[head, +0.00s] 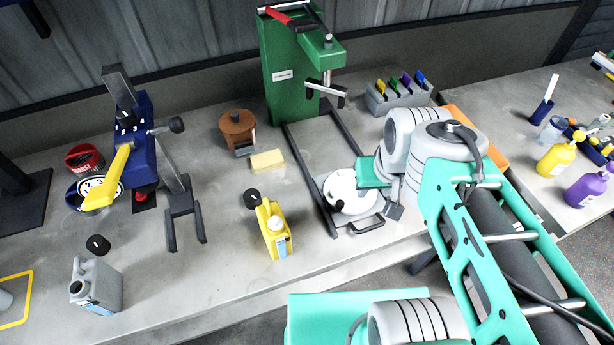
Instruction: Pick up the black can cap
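Two small black caps lie on the grey bench in the head view, and I cannot tell which one the task means. One black cap (98,244) lies on the left, just behind a grey can (95,286). The other black cap (251,197) lies in the middle, beside a yellow can (273,229). My gripper (393,209) is at the end of the arm near the white round pot, well right of both caps. Its fingers are mostly hidden by my wrist, so its opening does not show.
A blue clamp stand with a yellow handle (120,165) is at left. Bare bench (190,290) lies between the cans.

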